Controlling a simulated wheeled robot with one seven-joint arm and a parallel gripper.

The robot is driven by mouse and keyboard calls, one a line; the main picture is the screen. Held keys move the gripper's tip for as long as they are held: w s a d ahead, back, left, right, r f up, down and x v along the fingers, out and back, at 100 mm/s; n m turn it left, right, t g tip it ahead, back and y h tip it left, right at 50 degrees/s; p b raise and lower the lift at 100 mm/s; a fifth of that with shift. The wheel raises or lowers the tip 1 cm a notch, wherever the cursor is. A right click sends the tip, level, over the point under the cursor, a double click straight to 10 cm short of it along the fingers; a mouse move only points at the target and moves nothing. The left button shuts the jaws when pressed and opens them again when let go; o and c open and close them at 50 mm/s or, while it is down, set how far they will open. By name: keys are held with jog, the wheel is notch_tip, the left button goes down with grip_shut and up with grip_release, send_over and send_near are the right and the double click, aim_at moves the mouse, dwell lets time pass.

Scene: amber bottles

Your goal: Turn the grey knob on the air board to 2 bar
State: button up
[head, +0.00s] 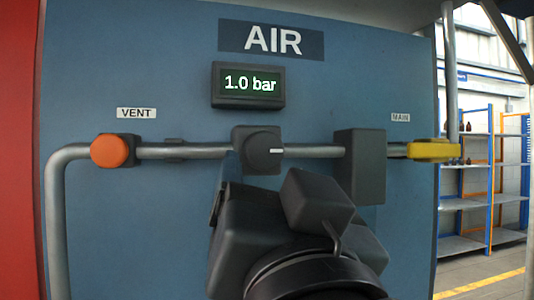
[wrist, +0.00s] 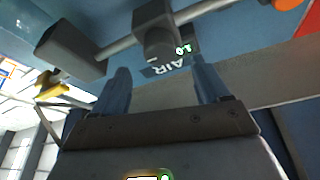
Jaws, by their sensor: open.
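The grey knob (head: 264,150) sits on the pipe at the middle of the blue air board (head: 90,215). Its white mark points right. The display (head: 248,85) above it reads 1.0 bar. In the wrist view the knob (wrist: 159,42) lies ahead, between the lines of my two fingers. My gripper (wrist: 162,72) is open and empty, with its fingertips apart from each other and short of the knob in that view. In the head view my gripper stands just below the knob and hides part of the board. Whether a finger touches the knob is unclear.
An orange vent button (head: 110,151) is on the left of the pipe. A dark grey block (head: 362,167) sits close right of the knob, with a yellow main handle (head: 432,150) beyond it. Shelves (head: 464,205) stand far right.

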aim_at(265, 157)
jog(key=p+x, duration=0.1)
jog(key=x, duration=0.5)
jog(key=shift+w+a+r+p, duration=0.1)
jog(key=shift+w+p, duration=0.2)
jog(key=shift+p, duration=0.1)
jog(key=shift+c, duration=0.2)
jog(key=c, duration=1)
jog(key=shift+b, duration=0.3)
